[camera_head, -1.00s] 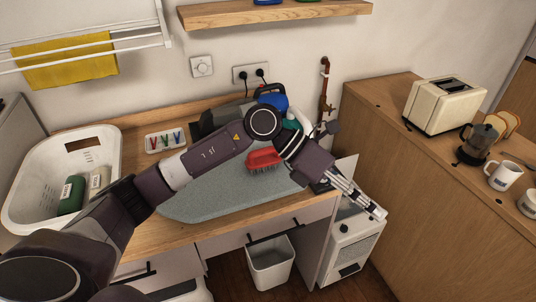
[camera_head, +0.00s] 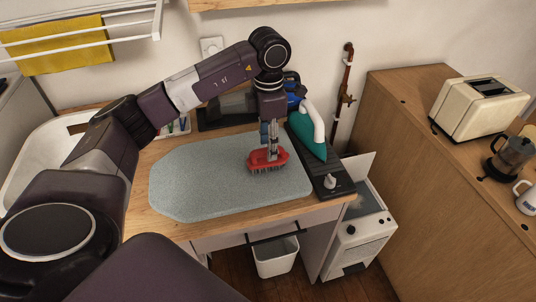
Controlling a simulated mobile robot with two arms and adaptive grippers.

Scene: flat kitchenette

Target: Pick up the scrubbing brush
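The scrubbing brush (camera_head: 266,164) is red with bristles pointing down, on the grey-blue ironing pad (camera_head: 205,180) near its right end. My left gripper (camera_head: 271,155) points straight down over the brush. Its fingertips reach the top of the brush and overlap it in the view. The fingers look close together, but whether they are closed on the brush cannot be told. The brush looks to be at the height of the pad. My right gripper is out of view.
The pad's left part is clear.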

